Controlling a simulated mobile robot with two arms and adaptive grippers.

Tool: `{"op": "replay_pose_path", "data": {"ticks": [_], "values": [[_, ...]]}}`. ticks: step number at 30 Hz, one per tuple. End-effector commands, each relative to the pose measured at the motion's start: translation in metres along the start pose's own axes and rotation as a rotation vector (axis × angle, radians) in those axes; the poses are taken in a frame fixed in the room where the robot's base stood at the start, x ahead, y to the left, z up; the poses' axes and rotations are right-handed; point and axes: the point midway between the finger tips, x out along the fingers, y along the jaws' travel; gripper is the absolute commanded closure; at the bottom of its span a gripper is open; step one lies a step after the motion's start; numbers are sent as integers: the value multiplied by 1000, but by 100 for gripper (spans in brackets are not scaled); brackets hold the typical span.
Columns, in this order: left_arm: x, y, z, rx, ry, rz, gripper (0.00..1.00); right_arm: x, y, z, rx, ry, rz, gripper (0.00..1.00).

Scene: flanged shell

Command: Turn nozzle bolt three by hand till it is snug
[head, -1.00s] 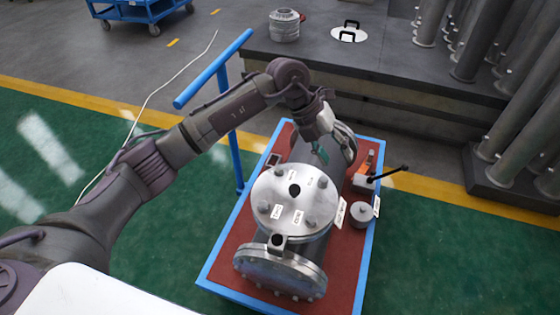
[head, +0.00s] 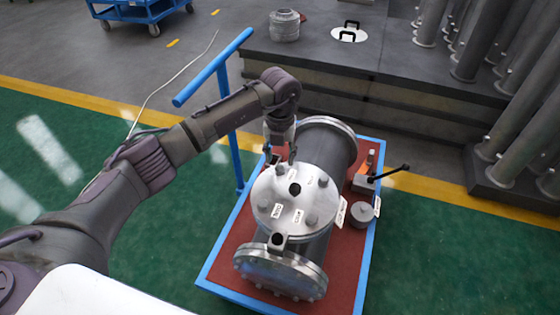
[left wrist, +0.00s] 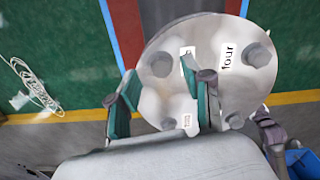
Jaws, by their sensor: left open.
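The flanged shell has a round bright nozzle cover (head: 282,222) on top with several bolt heads and small white labels. My left gripper (head: 280,158) is pointed down at the far-left edge of the cover. In the left wrist view the open fingers (left wrist: 165,92) straddle the view of one bolt head (left wrist: 163,65), with no visible grip on it. A label reading "four" (left wrist: 228,55) sits beside another bolt head (left wrist: 257,53). The label near the fingers is partly covered, so I cannot tell which bolt is number three. My right gripper is not in view.
The shell stands on a red-topped cart (head: 228,262) with a blue frame and handle (head: 213,68). A grey cylindrical piece (head: 362,215) and an orange item with a black lever (head: 366,176) lie to its right. A dark platform (head: 390,65) stands behind.

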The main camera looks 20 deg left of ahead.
Motion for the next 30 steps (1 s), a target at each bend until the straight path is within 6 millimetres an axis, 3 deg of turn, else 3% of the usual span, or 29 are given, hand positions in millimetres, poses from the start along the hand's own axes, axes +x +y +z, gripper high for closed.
{"op": "replay_pose_path", "data": {"ticks": [6,16,24,30], "values": [[20,0,0,1,0,-1,50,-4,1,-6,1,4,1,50],[22,0,0,1,-1,-2,52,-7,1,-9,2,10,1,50],[22,0,0,1,-1,-1,97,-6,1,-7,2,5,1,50],[22,0,0,4,-1,-1,100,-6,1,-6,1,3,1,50]]}}
